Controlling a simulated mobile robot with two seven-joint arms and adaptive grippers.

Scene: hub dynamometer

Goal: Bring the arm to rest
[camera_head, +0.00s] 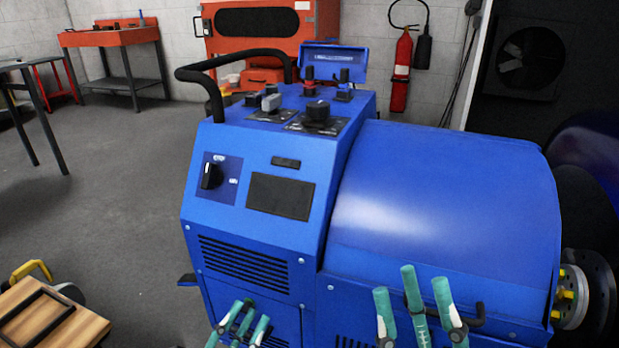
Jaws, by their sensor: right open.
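The blue dynamometer machine (430,210) fills the middle and right of the head view. My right gripper (411,284) is at the bottom, right of centre, in front of the machine's lower body. Its teal fingers point up and stand spread apart, with nothing seen between them. My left gripper (249,312) is at the bottom, left of centre, in front of the lower panel below the vents. Its teal fingers also point up, but the bottom edge cuts it off and its opening is unclear.
The machine has a control top (317,118), a rotary switch (211,176) and a black handrail (237,62). A hub with yellow studs (566,295) sits at the right. A wooden board (50,318) is at lower left. An orange bench (110,38) stands behind.

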